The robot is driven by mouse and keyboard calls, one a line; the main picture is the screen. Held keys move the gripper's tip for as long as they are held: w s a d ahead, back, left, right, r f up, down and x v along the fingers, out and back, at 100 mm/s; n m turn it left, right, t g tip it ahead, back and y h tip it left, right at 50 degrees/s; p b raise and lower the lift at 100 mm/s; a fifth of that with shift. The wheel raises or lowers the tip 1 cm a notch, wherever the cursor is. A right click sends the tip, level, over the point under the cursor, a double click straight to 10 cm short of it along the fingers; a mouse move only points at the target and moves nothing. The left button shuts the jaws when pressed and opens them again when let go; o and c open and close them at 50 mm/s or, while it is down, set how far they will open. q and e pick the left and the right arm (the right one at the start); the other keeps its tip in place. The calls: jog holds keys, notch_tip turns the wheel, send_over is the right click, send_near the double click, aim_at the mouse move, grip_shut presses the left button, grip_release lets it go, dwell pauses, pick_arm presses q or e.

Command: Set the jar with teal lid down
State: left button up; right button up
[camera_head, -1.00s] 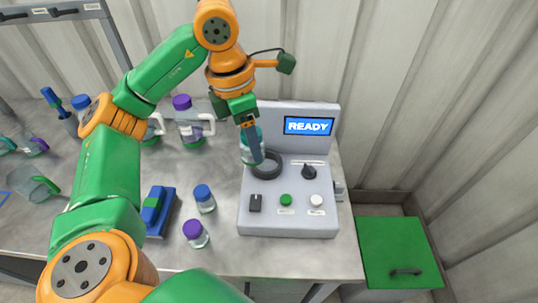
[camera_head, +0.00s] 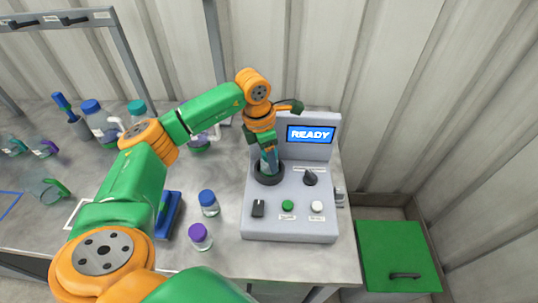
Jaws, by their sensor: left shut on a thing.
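My left gripper (camera_head: 267,150) is shut on a small clear jar (camera_head: 268,166) at the dark ring (camera_head: 269,179) on the grey machine (camera_head: 290,228). The jar is upright, and its lower part is inside or just behind the ring's rim; I cannot tell whether it touches the bottom. The fingers cover most of the jar, and its lid colour is hard to make out. My right gripper is not in view.
The machine's screen (camera_head: 311,135) reads READY. A blue-lidded jar (camera_head: 208,203) and a purple-lidded jar (camera_head: 201,238) stand left of it. A teal-lidded bottle (camera_head: 137,107) stands at the back. A green bin lid (camera_head: 398,256) is at the right.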

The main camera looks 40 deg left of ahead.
aim_at(262, 160)
pick_arm(q)
jog(key=shift+f, duration=0.45)
jog(key=o, duration=1.1)
jog(key=shift+r, duration=0.1)
jog(key=shift+r+p, duration=0.3)
jog(key=shift+r, duration=0.25)
jog(key=r, duration=0.2)
jog(key=r+b, duration=0.1)
jog(key=r, duration=0.4)
jog(key=shift+s+a+b, duration=0.3)
jog(key=shift+s+b, duration=0.05)
jog(key=shift+s, duration=0.05)
jog(key=r, duration=0.5)
jog(key=shift+s+a, duration=0.25)
jog(key=shift+s, duration=0.15)
